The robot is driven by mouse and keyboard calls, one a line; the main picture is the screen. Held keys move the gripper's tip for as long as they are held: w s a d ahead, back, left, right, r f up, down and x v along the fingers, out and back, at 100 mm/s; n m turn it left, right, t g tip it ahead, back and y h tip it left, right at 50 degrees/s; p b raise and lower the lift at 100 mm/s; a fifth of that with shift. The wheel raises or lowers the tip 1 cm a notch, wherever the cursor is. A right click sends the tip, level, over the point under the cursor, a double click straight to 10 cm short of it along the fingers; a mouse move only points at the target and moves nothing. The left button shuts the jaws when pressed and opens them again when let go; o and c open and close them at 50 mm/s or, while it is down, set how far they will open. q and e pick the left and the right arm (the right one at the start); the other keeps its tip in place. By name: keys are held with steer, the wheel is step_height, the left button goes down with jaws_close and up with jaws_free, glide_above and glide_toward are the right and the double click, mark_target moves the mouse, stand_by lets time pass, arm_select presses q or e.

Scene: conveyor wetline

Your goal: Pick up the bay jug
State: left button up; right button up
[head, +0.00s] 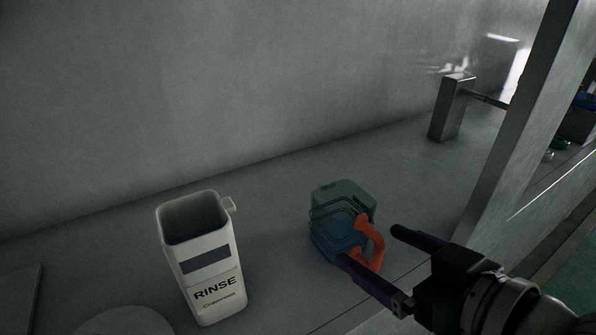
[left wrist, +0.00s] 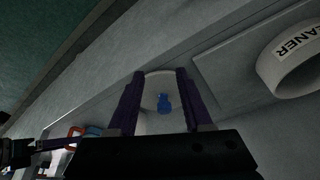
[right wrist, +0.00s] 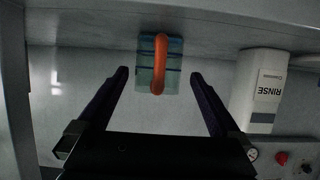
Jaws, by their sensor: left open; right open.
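The jug (head: 326,213), see-through and blue-tinted with an orange handle (head: 376,243), stands on the grey counter right of centre in the head view. My right gripper (head: 369,244) is open at its handle side. In the right wrist view the jug (right wrist: 146,78) is ahead, between the lines of the open fingers (right wrist: 159,75), with its handle facing the camera. Whether the fingers overlap the handle in depth, I cannot tell. My left gripper (left wrist: 160,73) is open, with no jug between its fingers; the jug (left wrist: 93,130) shows partly at lower left there.
A white RINSE container (head: 205,262) stands left of the jug. A white round object (head: 122,324) is at the bottom edge. A metal post (head: 520,120) rises at right.

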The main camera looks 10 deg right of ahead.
mark_target(357, 235)
steer(key=shift+w+a+f+b, duration=0.2)
steer(key=shift+w+f+b, duration=0.1)
steer(key=shift+w+f, duration=0.2)
steer(key=shift+w+a+f, duration=0.1)
steer(key=shift+w, duration=0.2)
steer(key=b+x, duration=0.3)
steer(key=x, duration=0.2)
steer(key=shift+w, duration=0.4)
steer(key=shift+c, duration=0.5)
arm_select(q)
steer(key=f, duration=0.2)
steer(key=s+f, duration=0.1)
steer(key=f, duration=0.1)
steer(key=shift+d+f, duration=0.15)
steer(key=shift+f, duration=0.2)
arm_select(e)
steer(key=c, duration=1.1)
